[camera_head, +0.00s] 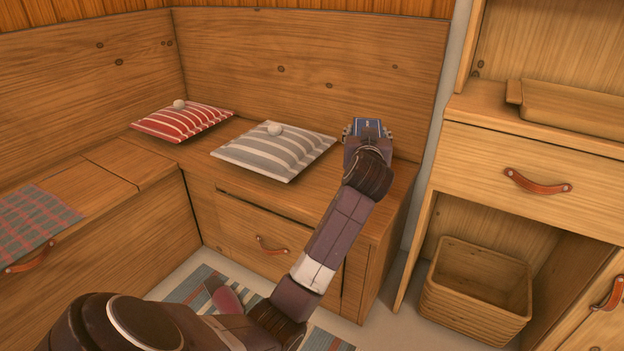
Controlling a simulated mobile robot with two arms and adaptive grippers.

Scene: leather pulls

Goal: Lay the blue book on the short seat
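My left gripper (367,130) reaches over the right end of the short seat (335,190), near its wooden back panel. The blue book (368,123) shows as a small blue patch between its two fingers, which appear closed on its sides. Most of the book is hidden by my gripper and wrist, and I cannot tell whether it touches the seat. A grey-and-white striped cushion (273,152) lies on the seat to the left of the gripper. My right gripper is not in view.
A red striped cushion (182,121) lies in the bench corner. A plaid cloth (30,218) lies on the left bench. A cabinet with a leather-pull drawer (520,185) and a basket (475,290) stands to the right. A striped rug (205,290) lies on the floor.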

